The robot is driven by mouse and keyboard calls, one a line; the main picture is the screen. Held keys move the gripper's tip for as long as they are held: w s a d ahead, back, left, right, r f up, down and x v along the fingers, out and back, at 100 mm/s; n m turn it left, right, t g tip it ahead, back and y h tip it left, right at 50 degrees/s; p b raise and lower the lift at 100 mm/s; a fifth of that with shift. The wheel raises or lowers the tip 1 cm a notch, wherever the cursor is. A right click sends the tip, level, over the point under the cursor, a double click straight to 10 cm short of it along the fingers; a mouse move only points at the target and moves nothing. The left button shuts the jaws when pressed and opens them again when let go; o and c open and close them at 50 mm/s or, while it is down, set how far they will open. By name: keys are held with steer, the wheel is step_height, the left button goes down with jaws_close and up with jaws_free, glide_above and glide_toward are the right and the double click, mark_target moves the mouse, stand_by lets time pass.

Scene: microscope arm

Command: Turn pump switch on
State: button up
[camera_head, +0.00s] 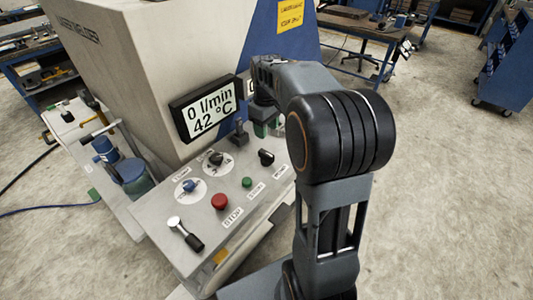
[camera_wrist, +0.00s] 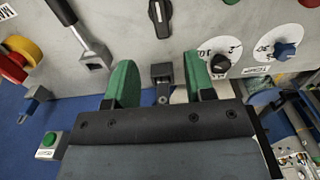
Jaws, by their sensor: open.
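The control panel (camera_head: 215,240) carries several controls. A black rotary switch (camera_head: 265,157) sits at its right side; a black switch with a pale pointer line also shows at the top of the wrist view (camera_wrist: 160,14). A small upright black lever (camera_head: 238,133) stands at the panel's back edge. I cannot read which control is labelled pump. My gripper (camera_wrist: 160,82) is open, its green fingers apart, over the panel's back edge. A dark lever-like part (camera_wrist: 161,76) shows between the fingers, and I cannot tell whether they touch it. In the head view my arm hides most of the gripper.
The display (camera_head: 206,107) reads 0 l/min and 42 °C. A blue knob (camera_head: 190,186), a black dial knob (camera_head: 215,158), a red button (camera_head: 219,201) and a green button (camera_head: 247,182) crowd the panel. A metal lever (camera_head: 185,233) lies at its front left.

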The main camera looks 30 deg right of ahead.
mark_target(266, 153)
step_height(266, 153, down, 11)
steer(key=shift+f, duration=0.2)
stand_by(0.3)
steer(key=shift+c, duration=0.4)
jaws_close()
